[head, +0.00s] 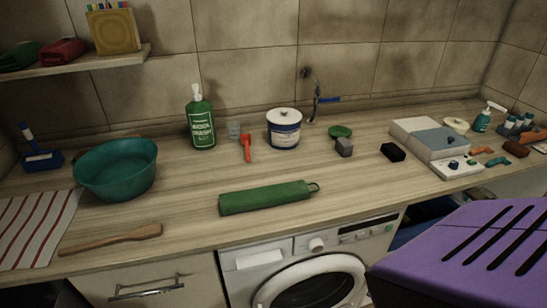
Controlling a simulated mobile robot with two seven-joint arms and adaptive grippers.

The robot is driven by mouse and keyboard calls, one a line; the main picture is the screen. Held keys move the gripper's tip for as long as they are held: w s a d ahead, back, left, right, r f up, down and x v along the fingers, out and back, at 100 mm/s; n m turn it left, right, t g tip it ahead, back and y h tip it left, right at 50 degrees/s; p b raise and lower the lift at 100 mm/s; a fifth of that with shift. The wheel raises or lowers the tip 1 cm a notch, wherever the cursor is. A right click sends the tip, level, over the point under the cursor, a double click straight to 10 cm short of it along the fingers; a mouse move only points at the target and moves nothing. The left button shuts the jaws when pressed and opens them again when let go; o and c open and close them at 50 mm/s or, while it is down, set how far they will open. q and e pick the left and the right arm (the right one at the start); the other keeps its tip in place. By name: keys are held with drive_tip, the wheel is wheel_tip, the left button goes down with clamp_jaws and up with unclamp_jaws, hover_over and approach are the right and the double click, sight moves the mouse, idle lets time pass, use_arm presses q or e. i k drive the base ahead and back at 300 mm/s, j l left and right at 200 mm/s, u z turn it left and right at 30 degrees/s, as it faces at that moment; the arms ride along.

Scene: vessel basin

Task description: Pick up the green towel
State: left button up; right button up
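A rolled green towel (265,197) with a small dark loop at its right end lies near the front edge of the wooden counter (190,220), roughly above the washing machine. Another green folded cloth (20,56) lies on the wall shelf at the upper left, beside a red one (62,51). Neither of my grippers is in view. Nothing touches the rolled towel.
A teal basin (117,170), wooden spoon (110,240) and striped cloth (38,228) are left of the towel. A green bottle (200,122), red-orange tool (246,149) and white-blue tub (284,129) stand behind it. A purple slotted shape hides the lower right.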

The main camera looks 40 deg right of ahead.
sight(254, 198)
drive_tip(key=z, duration=1.1)
